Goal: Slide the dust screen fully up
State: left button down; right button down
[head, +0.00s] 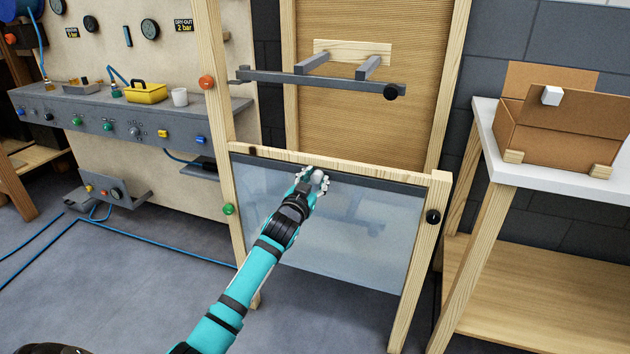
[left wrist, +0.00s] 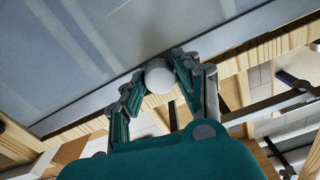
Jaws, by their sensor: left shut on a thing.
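The dust screen (head: 350,240) is a translucent pale sheet with a dark bar along its top edge. It hangs between two wooden posts, with that bar just below a wooden crossbar (head: 410,173). My left gripper (head: 315,179) is shut on the knob near the middle of the screen's top edge. In the left wrist view the gripper's fingers (left wrist: 160,84) lie on either side of the knob, and the screen (left wrist: 100,50) fills the upper left. My right gripper is not in view.
Above the crossbar is an open gap, with a grey bar rack (head: 320,82) and a brown ribbed panel (head: 370,40) behind it. A control bench (head: 60,110) stands left. A white table (head: 560,180) with a cardboard box (head: 560,125) stands right. Blue hoses lie on the floor at left.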

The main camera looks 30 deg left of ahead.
pick_arm(q)
jog(key=c, duration=0.9)
grip_release()
jog(key=shift+c, duration=0.2)
jog(key=v, duration=1.2)
jog(key=shift+f, duration=0.1)
